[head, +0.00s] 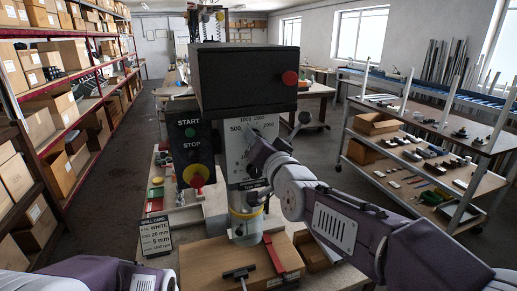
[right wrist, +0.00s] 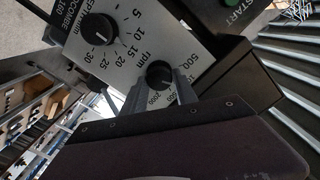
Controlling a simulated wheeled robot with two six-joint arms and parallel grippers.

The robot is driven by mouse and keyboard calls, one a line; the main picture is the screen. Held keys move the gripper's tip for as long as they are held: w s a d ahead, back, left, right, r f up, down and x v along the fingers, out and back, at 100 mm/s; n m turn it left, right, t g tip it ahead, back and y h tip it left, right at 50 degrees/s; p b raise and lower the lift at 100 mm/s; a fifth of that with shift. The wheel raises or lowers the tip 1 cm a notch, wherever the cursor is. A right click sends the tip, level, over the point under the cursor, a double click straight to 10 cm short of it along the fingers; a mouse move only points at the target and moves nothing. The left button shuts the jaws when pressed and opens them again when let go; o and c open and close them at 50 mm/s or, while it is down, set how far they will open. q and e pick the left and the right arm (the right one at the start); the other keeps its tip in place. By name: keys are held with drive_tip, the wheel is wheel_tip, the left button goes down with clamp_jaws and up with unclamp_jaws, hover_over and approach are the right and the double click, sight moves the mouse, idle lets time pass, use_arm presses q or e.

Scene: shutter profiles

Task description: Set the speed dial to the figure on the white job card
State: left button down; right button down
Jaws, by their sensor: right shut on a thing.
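The speed dial (right wrist: 159,74) is a round black knob on a pale plate marked rpm, seen in the right wrist view. My right gripper (right wrist: 161,89) is shut on the dial, with a grey finger on each side. I cannot read its pointer's setting. In the head view, my right gripper (head: 256,146) hides most of the dial on the plate (head: 236,151). The job card (head: 155,236) stands upright at lower left; it reads WHITE, 20 mm and 5 mm, its bottom line too small to read surely. My left gripper is out of view.
A second black knob (right wrist: 99,26), with a scale up to 30, sits beside the speed dial. The START/STOP panel (head: 192,153) is left of the plate, under the black machine head (head: 245,75). A wooden board (head: 215,262) lies below; shelves (head: 65,110) line the left.

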drive_tip(key=shift+m, duration=0.3)
drive_tip(key=c, duration=1)
unclamp_jaws()
drive_tip(key=p+v, duration=0.2)
drive_tip(key=v, duration=0.7)
drive_tip(key=shift+a, duration=0.1)
